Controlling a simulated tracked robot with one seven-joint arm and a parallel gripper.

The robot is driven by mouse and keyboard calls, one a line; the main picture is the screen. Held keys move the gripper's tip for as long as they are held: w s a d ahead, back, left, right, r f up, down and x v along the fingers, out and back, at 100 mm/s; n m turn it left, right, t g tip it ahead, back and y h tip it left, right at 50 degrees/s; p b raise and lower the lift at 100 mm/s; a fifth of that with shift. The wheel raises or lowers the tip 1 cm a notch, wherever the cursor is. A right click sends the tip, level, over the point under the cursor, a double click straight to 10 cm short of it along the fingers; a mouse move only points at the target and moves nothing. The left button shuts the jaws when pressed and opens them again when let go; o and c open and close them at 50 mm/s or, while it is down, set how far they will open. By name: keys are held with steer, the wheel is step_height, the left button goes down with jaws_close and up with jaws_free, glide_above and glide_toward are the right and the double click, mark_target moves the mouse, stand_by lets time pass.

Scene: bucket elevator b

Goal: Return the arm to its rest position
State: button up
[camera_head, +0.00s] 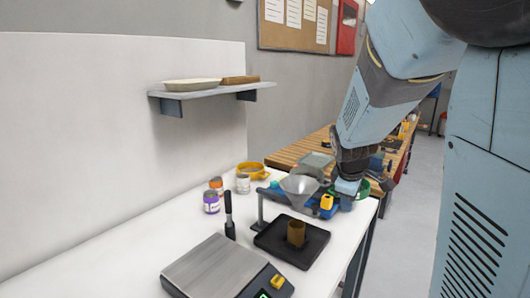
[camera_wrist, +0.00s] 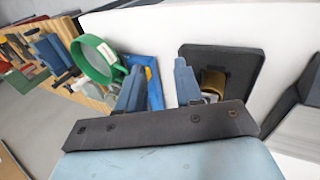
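My arm reaches down from the upper right in the head view. My gripper (camera_head: 347,188) is over the right edge of the white table (camera_head: 120,252), beside a metal funnel (camera_head: 299,186). In the wrist view my gripper (camera_wrist: 157,82) shows two blue fingers standing apart with nothing held between them. A green-rimmed sieve (camera_wrist: 98,60) lies to the left of the fingers. A black tray (camera_wrist: 225,65) with a brass cup (camera_wrist: 213,82) is beyond the right finger, which partly hides it.
The head view shows a scale (camera_head: 222,268), the black tray (camera_head: 291,241) with its cup, a black upright handle (camera_head: 229,214), several small jars (camera_head: 211,201) and a yellow sieve (camera_head: 250,170). A shelf (camera_head: 207,89) with dishes juts from the white panel. A wooden bench (camera_head: 300,149) stands behind.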

steer(key=s+r+m, duration=0.3)
steer(key=s, duration=0.3)
steer(key=s+r+m+y, duration=0.1)
steer(key=s+r+m, duration=0.2)
steer(key=s, duration=0.4)
steer(key=s+d+r+m+t+y, duration=0.1)
steer(key=s+r+m, duration=0.3)
steer(key=s+m, duration=0.1)
steer(key=shift+s, duration=0.7)
steer(key=shift+o, duration=0.5)
